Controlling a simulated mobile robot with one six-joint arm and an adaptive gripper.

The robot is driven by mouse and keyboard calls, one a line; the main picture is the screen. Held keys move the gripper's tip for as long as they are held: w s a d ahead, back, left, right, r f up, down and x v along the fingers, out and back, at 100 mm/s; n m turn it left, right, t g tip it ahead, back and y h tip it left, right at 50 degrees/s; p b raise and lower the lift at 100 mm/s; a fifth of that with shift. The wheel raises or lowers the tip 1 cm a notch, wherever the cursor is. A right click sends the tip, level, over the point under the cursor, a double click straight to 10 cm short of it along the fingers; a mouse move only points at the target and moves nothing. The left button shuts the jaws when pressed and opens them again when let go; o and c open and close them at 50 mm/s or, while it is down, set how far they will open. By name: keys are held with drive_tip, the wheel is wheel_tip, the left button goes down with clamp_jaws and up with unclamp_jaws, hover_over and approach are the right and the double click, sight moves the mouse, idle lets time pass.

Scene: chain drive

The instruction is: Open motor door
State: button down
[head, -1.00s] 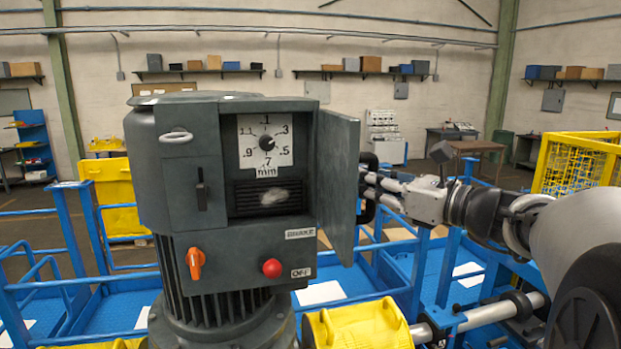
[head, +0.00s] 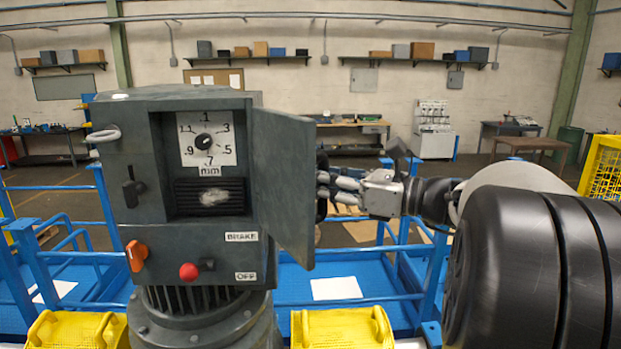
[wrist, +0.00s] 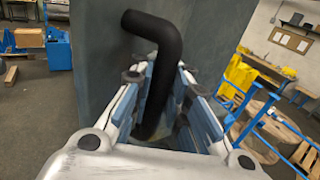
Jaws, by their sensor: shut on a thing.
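The grey motor housing (head: 120,160) stands at the left of the head view. Its door (head: 283,175) is swung open to the right on the housing's right side, baring a recess with a white dial plate (head: 193,150) and a vent. My gripper (head: 326,187) is behind the door's right edge, at the door's outer face. In the wrist view my gripper (wrist: 168,110) has its fingers on either side of the black bent door handle (wrist: 158,40) and is shut on it. The handle is mostly hidden behind the door in the head view.
An orange switch (head: 136,256), a red button (head: 189,271) and BRAKE and OFF labels sit on the housing front. Blue railings (head: 400,240) surround the motor. Yellow covers (head: 345,328) lie low in front.

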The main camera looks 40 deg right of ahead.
drive_tip(key=shift+s+r, duration=0.1)
idle(0.3)
drive_tip(key=c, duration=2)
unclamp_jaws()
drive_tip(key=shift+o, duration=1.2)
drive_tip(key=shift+s+d+r, duration=0.1)
drive_tip(key=shift+s+d, duration=0.05)
drive_tip(key=shift+s, duration=0.3)
drive_tip(key=shift+o, duration=1.1)
drive_tip(key=shift+w, duration=0.35)
drive_tip(key=v, duration=1.2)
